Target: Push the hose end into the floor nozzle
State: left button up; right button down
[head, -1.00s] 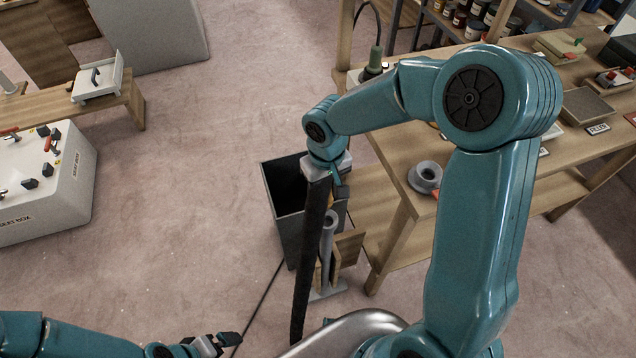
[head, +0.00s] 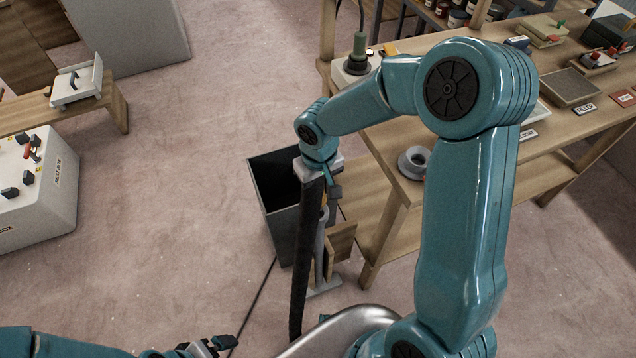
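The black hose (head: 305,260) hangs from my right gripper (head: 320,172), close to upright, down to a shiny grey rounded body at the bottom edge. My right gripper appears shut around the hose's upper end; the fingers partly hide that end. The floor nozzle (head: 325,287) has a grey foot on the floor and an upright tube just right of the hose. The tube's top is largely hidden behind the hose and gripper, so I cannot tell whether they touch. My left gripper (head: 212,346) is low at the bottom edge, and its finger gap is unclear.
A dark open bin (head: 268,205) stands just behind the hose, with a wooden block (head: 341,243) beside the nozzle. A wooden workbench (head: 400,190) bears a grey ring (head: 414,161). A thin black cord (head: 257,300) crosses the floor.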

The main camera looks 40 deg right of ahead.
aim_at(318, 200)
jog(key=shift+f+b, duration=0.35)
jog(key=shift+f, duration=0.3)
jog(key=shift+r, duration=0.2)
jog(key=shift+b, duration=0.35)
dwell(1.0)
jog(key=shift+f+b, duration=2)
jog(key=shift+f, duration=0.05)
jog(key=shift+s+f, duration=0.1)
jog(key=shift+f, duration=0.1)
jog(key=shift+s+f, duration=0.1)
